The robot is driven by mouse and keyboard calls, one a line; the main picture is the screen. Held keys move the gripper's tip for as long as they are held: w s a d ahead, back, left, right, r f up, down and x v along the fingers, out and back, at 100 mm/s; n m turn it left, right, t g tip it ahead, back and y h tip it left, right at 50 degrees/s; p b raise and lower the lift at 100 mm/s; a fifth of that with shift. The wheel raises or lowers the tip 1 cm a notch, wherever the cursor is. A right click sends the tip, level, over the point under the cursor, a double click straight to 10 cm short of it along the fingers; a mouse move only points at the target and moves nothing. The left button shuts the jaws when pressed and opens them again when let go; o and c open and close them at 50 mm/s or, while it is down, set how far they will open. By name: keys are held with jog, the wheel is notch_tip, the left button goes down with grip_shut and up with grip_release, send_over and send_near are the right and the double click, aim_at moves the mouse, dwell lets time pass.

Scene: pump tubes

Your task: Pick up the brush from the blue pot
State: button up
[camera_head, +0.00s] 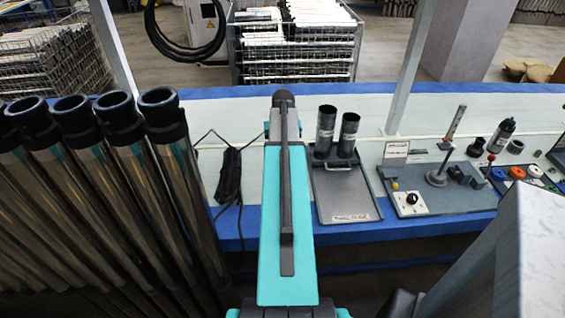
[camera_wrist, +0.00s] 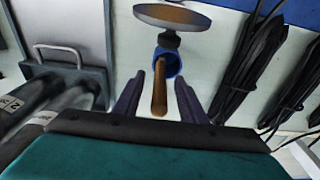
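In the wrist view a brush with a brown wooden handle (camera_wrist: 159,92) stands in a small blue pot (camera_wrist: 174,63); the handle points toward the camera. Its bristle end is hidden in the pot. My gripper (camera_wrist: 160,77) is open, with one dark finger on each side of the handle and a gap visible on both sides. In the head view my own arm hides the pot, the brush and the gripper fingers.
A round brownish disc on a dark stem (camera_wrist: 172,17) stands just beyond the pot. Black cables (camera_wrist: 245,75) hang to the right. A metal tray (camera_head: 345,195) with two dark cylinders (camera_head: 326,130) lies beside my arm. Dark tubes (camera_head: 165,130) stand at left.

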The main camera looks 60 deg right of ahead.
jog(key=shift+w+d+f+p, duration=0.1)
jog(key=shift+d+f+p, duration=0.05)
jog(key=shift+f, duration=0.85)
jog(key=shift+d+f+p, duration=0.1)
jog(key=shift+f+p, duration=0.05)
jog(key=shift+f, duration=0.85)
jog(key=shift+c, duration=0.5)
grip_shut()
